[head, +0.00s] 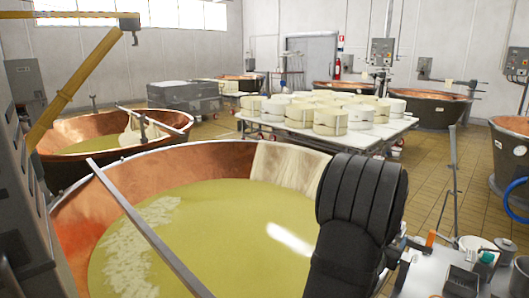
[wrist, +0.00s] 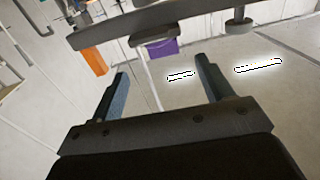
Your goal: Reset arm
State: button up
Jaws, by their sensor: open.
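My gripper (wrist: 162,78) shows in the wrist view with its two dark blue-grey fingers spread apart. Nothing is between the fingertips that I can see touching them. In the head view my black arm (head: 358,215) rises at the lower right, in front of the near copper vat (head: 75,215) of yellow-green liquid. My gripper's fingers cannot be made out there. In the wrist view an orange object (wrist: 95,62) is left of the left finger, and a purple object (wrist: 153,49) is beyond the gap.
A dark metal bar (wrist: 110,32) crosses the top of the wrist view. A cluttered cart (head: 440,280) with a white bucket (head: 477,252) stands at lower right. A pale table (head: 375,137) with many cheese wheels stands behind. The tiled floor (head: 430,180) right of it is mostly clear.

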jog(key=x, duration=0.8)
jog(key=shift+w+d, duration=0.25)
jog(key=v, duration=1.8)
jog(key=x, duration=1.7)
jog(key=shift+w+d, duration=0.2)
jog(key=shift+w, duration=0.05)
jog(key=shift+w+d, duration=0.1)
jog(key=shift+d, duration=0.1)
jog(key=shift+n+t+y, duration=0.3)
jog(key=shift+y, duration=0.1)
jog(key=shift+n+t+y, duration=0.4)
jog(key=shift+n+y, duration=0.1)
jog(key=shift+y, duration=0.1)
jog(key=shift+n+t+y, duration=0.7)
jog(key=shift+n+y, duration=0.2)
jog(key=shift+y, duration=0.3)
jog(key=shift+y, duration=0.3)
